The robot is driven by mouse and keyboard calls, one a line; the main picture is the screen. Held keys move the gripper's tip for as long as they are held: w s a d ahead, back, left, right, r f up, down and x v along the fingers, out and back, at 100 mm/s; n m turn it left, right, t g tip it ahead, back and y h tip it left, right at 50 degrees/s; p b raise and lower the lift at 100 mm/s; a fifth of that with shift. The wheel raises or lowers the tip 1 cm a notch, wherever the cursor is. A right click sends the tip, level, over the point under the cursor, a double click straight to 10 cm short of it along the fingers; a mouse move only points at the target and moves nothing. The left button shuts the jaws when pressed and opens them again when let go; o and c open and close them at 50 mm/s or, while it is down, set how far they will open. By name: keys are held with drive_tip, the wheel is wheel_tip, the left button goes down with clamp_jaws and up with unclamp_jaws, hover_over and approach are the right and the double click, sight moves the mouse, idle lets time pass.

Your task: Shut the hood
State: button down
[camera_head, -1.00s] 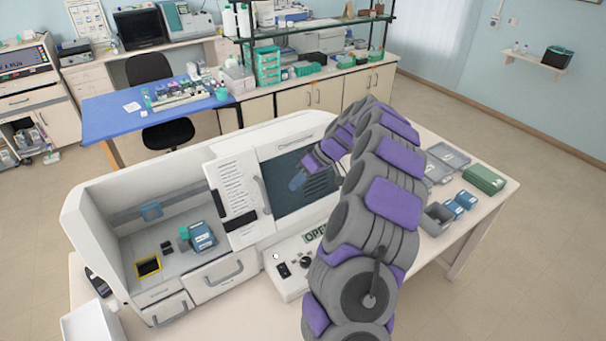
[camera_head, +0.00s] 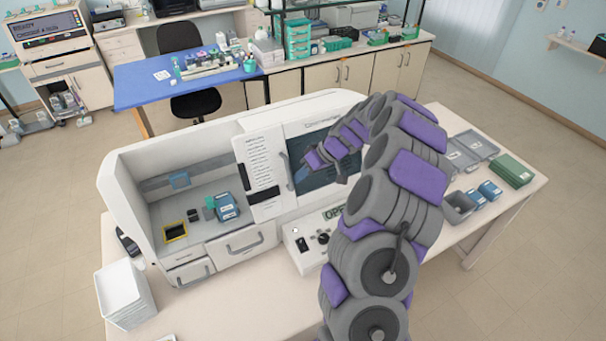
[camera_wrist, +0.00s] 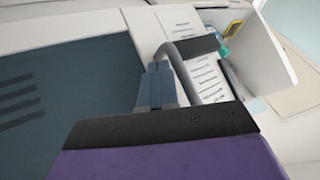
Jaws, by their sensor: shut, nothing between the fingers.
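The white staining machine (camera_head: 275,120) stands on the table, its left bay open to view. Its hood, a dark panel (camera_head: 325,178) with slots, sits at the right of the front; a grey bar handle (camera_head: 288,172) is at its left edge. The handle also shows in the wrist view (camera_wrist: 193,47). My gripper (camera_head: 302,174) is shut and empty, just right of the handle. In the wrist view its blue-grey fingertips (camera_wrist: 158,70) are close beside the handle; contact cannot be told.
The open bay holds a blue box (camera_head: 226,206), a green-topped item and a yellow-framed slot (camera_head: 175,232). A knob panel (camera_head: 310,240) is below the hood. White trays (camera_head: 124,293) lie at left; grey and green boxes (camera_head: 512,172) at right.

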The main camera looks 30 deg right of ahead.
drive_tip(key=w+a+b, duration=0.1)
drive_tip(key=a+b, duration=0.8)
drive_tip(key=a, duration=2.7)
drive_tip(key=shift+w+a, duration=0.15)
drive_tip(key=shift+a, duration=0.15)
